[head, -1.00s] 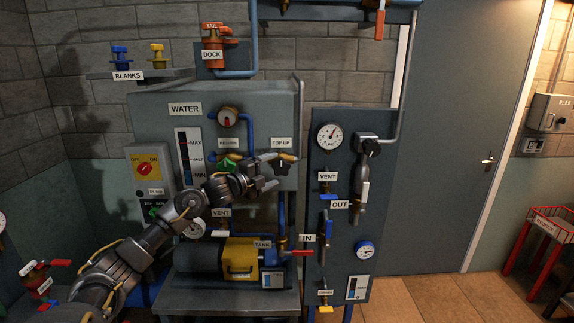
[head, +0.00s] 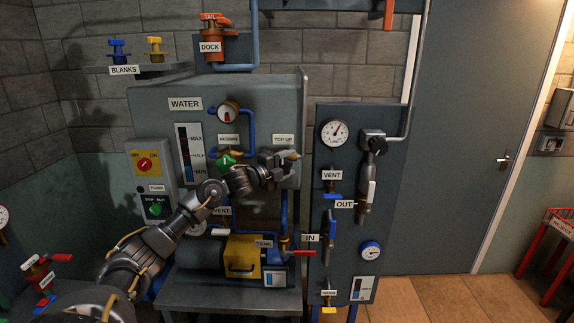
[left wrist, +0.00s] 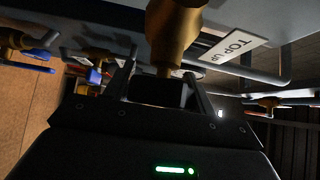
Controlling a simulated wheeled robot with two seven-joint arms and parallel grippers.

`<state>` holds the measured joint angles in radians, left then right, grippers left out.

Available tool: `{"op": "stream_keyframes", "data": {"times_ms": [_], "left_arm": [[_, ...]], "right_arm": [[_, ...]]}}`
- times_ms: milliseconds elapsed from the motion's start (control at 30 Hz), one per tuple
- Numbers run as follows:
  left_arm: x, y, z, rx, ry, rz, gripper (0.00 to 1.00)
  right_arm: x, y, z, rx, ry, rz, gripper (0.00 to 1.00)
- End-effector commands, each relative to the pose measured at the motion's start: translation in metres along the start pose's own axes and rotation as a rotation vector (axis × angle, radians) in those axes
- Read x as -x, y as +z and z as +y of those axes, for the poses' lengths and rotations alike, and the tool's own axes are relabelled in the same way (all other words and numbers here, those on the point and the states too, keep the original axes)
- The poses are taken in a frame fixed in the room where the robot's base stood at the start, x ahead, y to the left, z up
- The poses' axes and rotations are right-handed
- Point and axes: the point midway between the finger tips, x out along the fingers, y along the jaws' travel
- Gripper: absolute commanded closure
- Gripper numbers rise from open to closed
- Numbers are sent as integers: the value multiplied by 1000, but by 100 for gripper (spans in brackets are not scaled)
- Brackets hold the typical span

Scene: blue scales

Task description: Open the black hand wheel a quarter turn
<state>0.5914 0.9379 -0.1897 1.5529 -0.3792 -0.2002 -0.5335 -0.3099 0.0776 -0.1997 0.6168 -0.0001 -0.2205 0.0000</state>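A black hand wheel (left wrist: 160,92) sits on the brass stem of the valve labelled TOP UP. In the head view it is mostly hidden behind my left gripper (head: 280,160). In the left wrist view, the fingers of my left gripper (left wrist: 160,80) stand apart on either side of this wheel, with the brass valve body (left wrist: 174,35) just beyond. I see no clear gap between fingers and wheel, but cannot tell if they press on it. My right gripper is not in view.
The green RETURN wheel (head: 227,160) is close to my left wrist. The TOP UP label (head: 283,139) is just above the gripper. A red lever (head: 303,253) and the yellow-fronted tank (head: 243,258) are below. The right panel (head: 350,110) stands beside.

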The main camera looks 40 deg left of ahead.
Motion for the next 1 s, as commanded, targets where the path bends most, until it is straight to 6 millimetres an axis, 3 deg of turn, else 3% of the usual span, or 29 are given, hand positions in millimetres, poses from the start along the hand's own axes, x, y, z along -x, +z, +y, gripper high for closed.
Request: {"op": "stream_keyframes", "data": {"times_ms": [367, 1000], "left_arm": [[2, 2, 3, 33, -33, -5, 67], [4, 4, 1, 407, -407, -5, 67]], "right_arm": [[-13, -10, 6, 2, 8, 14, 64], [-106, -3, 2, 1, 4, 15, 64]]}}
